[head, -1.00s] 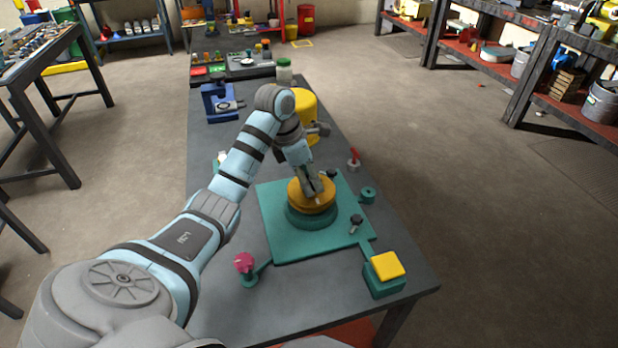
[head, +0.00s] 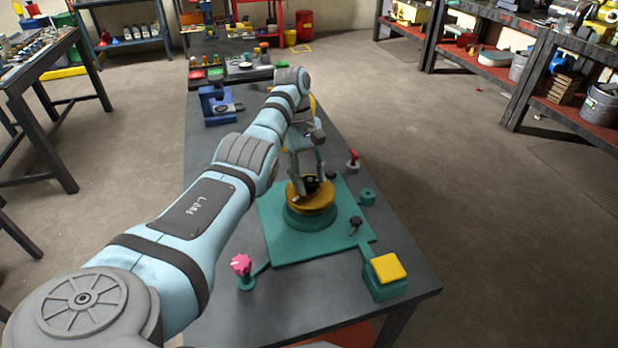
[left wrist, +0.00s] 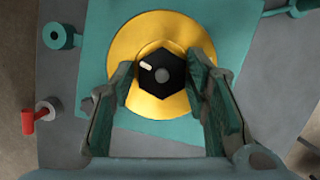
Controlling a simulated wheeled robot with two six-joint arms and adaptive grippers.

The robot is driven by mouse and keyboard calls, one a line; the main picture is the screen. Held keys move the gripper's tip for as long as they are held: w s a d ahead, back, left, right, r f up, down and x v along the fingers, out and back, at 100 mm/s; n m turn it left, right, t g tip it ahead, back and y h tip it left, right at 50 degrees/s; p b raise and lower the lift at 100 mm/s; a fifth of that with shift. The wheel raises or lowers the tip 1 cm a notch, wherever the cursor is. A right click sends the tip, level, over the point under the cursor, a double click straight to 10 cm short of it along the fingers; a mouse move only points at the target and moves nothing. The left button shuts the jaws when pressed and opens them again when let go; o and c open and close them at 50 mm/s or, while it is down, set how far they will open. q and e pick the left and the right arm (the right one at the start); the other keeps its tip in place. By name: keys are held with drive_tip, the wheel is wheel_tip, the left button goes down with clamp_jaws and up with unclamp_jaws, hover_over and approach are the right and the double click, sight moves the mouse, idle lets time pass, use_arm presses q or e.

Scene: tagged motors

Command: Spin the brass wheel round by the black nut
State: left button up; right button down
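The brass wheel (head: 325,203) sits on a round teal base on a teal plate (head: 285,243). In the left wrist view the wheel (left wrist: 165,25) shows as a gold disc with the black six-sided nut (left wrist: 162,72) near its middle. The nut has a pale mark on its upper left and a grey centre. My left gripper (head: 309,181) points down over the wheel. In the left wrist view its two fingers (left wrist: 163,82) stand apart on either side of the nut, with a small gap showing at each side. My right gripper is not in view.
Around the wheel are a pink knob (head: 241,264), a yellow-topped block (head: 388,267), a small black knob (head: 356,222), a teal ring (head: 367,197) and a red-handled lever (head: 353,157). A blue fixture (head: 215,107) stands farther back.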

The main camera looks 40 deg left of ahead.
use_arm(q)
drive_tip(key=o, duration=0.4)
drive_tip(key=shift+w, duration=0.1)
